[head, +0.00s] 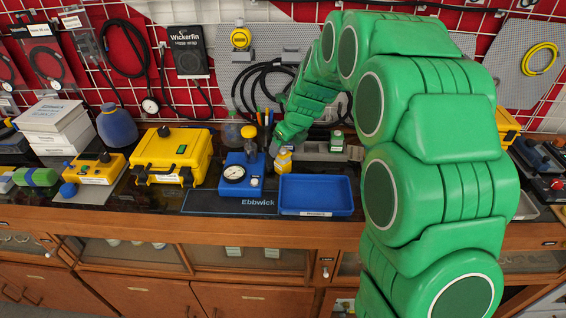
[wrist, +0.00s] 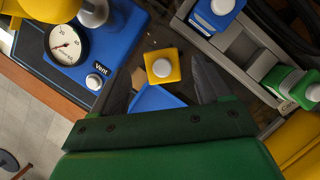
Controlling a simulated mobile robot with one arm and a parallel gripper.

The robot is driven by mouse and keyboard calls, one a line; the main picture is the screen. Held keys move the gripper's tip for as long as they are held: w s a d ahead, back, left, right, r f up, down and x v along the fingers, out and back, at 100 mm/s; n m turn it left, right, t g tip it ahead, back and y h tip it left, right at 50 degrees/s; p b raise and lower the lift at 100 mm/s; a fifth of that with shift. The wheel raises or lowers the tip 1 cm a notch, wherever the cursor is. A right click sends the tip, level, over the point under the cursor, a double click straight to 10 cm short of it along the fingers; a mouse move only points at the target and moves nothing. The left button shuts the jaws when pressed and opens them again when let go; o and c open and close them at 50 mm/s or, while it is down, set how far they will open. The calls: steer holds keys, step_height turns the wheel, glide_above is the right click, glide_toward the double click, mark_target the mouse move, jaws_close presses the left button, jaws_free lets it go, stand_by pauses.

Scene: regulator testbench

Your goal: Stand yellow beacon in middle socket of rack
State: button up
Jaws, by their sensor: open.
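The yellow beacon (head: 283,162) stands upright on the bench between the blue regulator and the blue tray. In the wrist view the yellow beacon (wrist: 154,76) shows from above with its white knob. My gripper (wrist: 170,84) is open, its dark fingers on either side of the beacon's place in the picture; I see no contact. In the head view it is just above the beacon. The grey rack (wrist: 232,60) lies to the right in the wrist view, with a blue beacon (wrist: 212,18) at one end and a green beacon (wrist: 284,92) at the other. The middle socket between them appears empty.
The blue regulator (head: 240,186) with a gauge stands left of the beacon. The blue tray (head: 316,195) is to its right. A yellow case (head: 172,158) stands farther left. Pens in a dark holder (head: 265,132) and hanging cables (head: 268,85) are behind.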

mark_target(284, 150)
steer(key=shift+d+x, duration=0.2)
steer(key=shift+x, duration=2.65)
steer(key=shift+s, duration=0.1)
steer(key=c, duration=1.2)
